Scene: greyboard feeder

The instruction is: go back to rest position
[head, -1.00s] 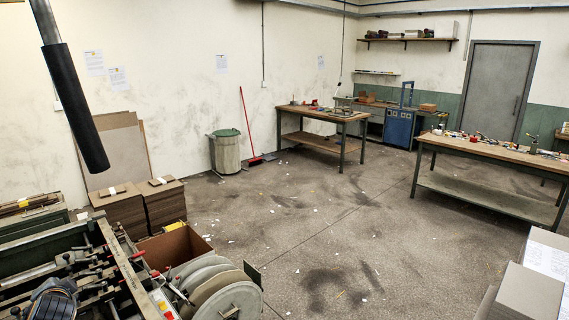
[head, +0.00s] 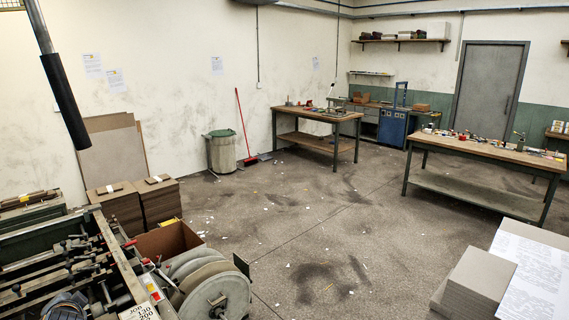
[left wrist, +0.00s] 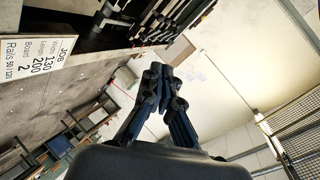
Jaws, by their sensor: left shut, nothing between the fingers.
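My left gripper (left wrist: 164,80) shows in the left wrist view. Its dark blue fingers come together at the tips, with nothing held between them. It is in the air, apart from other things as far as I can tell. In the head view a dark rounded part at the bottom left edge may be mine, but I cannot tell. My right gripper is in neither view.
The feeder machine (head: 110,262) with its reels (head: 215,300) fills the lower left. A job card (head: 138,313) stands at its front, also in the left wrist view (left wrist: 38,55). Board stacks (head: 478,280) stand lower right, a workbench (head: 480,160) behind.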

